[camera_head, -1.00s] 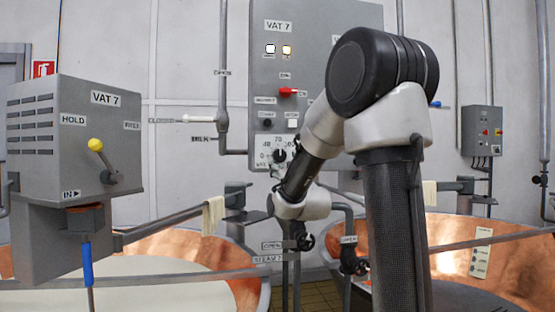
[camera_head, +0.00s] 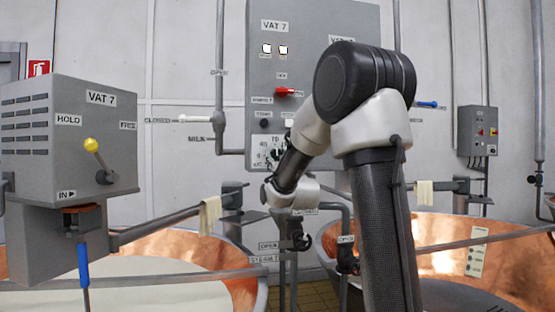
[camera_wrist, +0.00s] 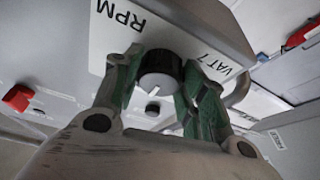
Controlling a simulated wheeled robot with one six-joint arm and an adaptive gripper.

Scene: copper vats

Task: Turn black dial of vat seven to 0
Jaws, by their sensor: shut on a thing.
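In the wrist view, the black dial (camera_wrist: 160,72) is a ridged round knob on a grey panel, beside white labels reading RPM and VAT 7. My gripper (camera_wrist: 158,80) has its green-padded fingers on either side of the dial and is shut on it. In the head view, the dial's white scale plate (camera_head: 259,158) is low on the grey VAT 7 cabinet (camera_head: 310,60). My arm covers part of the plate, and the dial's pointer and setting cannot be read.
A red switch (camera_head: 286,92) is above the dial, also seen in the wrist view (camera_wrist: 18,97). A grey VAT 7 box (camera_head: 70,135) with a yellow-knobbed lever is at left. Copper vats (camera_head: 240,290) and pipes lie below; a small control box (camera_head: 477,130) hangs at right.

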